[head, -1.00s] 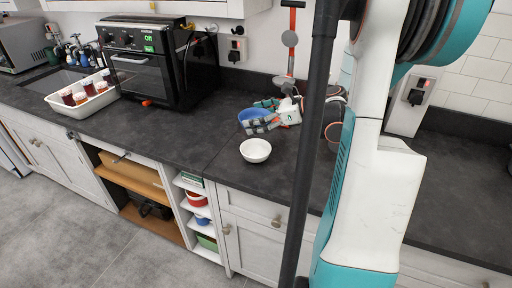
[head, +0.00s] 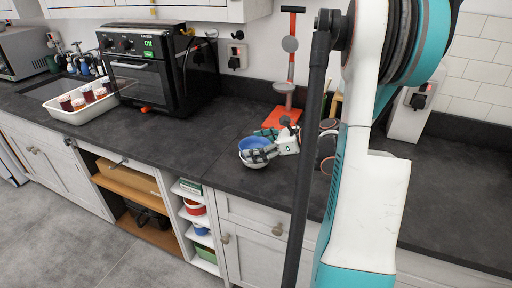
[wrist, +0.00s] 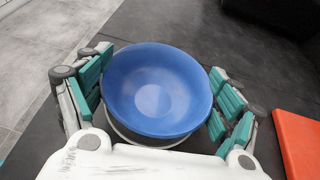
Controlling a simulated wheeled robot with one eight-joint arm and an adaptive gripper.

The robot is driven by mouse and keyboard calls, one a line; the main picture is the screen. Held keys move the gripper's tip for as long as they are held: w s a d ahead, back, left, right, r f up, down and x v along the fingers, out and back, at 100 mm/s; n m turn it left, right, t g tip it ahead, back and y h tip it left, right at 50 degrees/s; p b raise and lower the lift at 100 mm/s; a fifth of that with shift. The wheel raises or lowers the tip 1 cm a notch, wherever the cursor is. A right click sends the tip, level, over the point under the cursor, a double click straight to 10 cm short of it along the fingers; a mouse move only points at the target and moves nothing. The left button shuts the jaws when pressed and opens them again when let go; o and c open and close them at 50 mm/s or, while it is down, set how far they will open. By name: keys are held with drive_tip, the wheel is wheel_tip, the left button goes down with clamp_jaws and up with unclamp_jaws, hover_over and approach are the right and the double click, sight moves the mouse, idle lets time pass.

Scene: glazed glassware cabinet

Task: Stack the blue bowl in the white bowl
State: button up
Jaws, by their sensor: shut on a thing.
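The blue bowl (head: 254,142) is upright between the fingers of my gripper (head: 267,146), which is shut on it. The wrist view also shows the blue bowl (wrist: 158,90), with a finger on each side of it. The white bowl (head: 252,163) is directly under the blue bowl on the dark counter. In the wrist view only a strip of the white bowl's rim (wrist: 150,141) shows below the blue bowl. The blue bowl looks to be at or inside the white bowl's rim; whether it rests on the bottom is hidden.
A red stand with grey discs (head: 284,88) is behind the bowls, its orange-red base close to my gripper. A black oven (head: 148,68) and a white tray of jars (head: 75,114) are to the left. The counter left of the bowls is clear.

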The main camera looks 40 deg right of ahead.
drive_tip(key=shift+s+a+f+b, duration=0.1)
drive_tip(key=shift+s+f+b, duration=0.1)
drive_tip(key=shift+f+b, duration=0.45)
drive_tip(key=o, duration=0.9)
drive_tip(key=shift+o, duration=0.8)
drive_tip(key=shift+w+f, duration=0.15)
drive_tip(key=shift+w, duration=0.05)
drive_tip(key=shift+r+p, duration=0.4)
drive_tip(key=shift+r, duration=0.1)
drive_tip(key=p+v, duration=0.4)
drive_tip(key=v, duration=0.8)
drive_tip(key=shift+r, duration=0.25)
